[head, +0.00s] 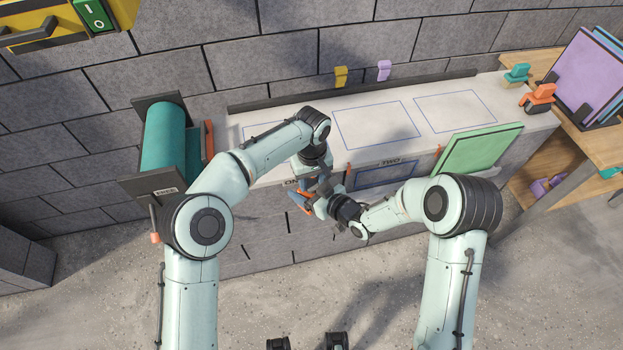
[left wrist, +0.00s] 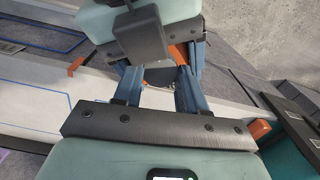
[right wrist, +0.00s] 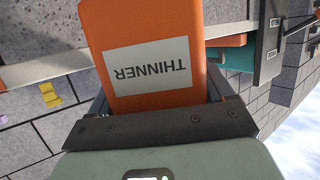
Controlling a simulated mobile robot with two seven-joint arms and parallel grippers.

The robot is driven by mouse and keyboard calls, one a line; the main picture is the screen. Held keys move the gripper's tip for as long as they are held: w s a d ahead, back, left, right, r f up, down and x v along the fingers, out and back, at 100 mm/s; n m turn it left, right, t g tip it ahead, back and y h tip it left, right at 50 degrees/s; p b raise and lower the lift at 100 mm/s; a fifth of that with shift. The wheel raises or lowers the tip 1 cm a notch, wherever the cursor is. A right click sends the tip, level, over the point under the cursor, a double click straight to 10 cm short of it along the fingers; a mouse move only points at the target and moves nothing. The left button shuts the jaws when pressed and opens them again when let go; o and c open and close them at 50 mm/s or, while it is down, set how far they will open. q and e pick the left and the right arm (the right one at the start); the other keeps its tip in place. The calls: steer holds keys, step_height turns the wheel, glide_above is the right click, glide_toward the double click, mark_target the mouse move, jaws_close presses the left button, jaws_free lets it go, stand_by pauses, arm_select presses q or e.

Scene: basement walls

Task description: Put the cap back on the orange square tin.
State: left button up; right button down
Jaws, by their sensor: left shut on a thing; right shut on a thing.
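The orange square tin (right wrist: 150,25), labelled THINNER, is held between the fingers of my right gripper (right wrist: 155,95). The lettering is upside down in the right wrist view. A bit of the tin (head: 299,200) shows in the head view beside the grippers. My left gripper (left wrist: 160,75) comes down from above and is close to my right gripper (head: 322,205). Its fingers are shut with a narrow gap, narrower than the tin.
A pale bench (head: 365,125) with outlined blue squares runs along the block wall. A teal roll (head: 165,138) stands left, a green panel (head: 480,150) right. Yellow (head: 341,76) and purple (head: 384,70) items sit at the back. A wooden shelf is far right. The floor in front is clear.

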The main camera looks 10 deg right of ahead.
arm_select(q)
steer(key=o, duration=1.2)
steer(key=shift+c, duration=0.2)
steer(key=shift+r, duration=0.1)
steer(key=shift+r, duration=2.35)
steer(key=shift+c, duration=1.4)
step_height(320, 180, up, 3)
steer(key=n, duration=0.3)
steer(key=shift+r, duration=0.1)
steer(key=shift+f, duration=4.05)
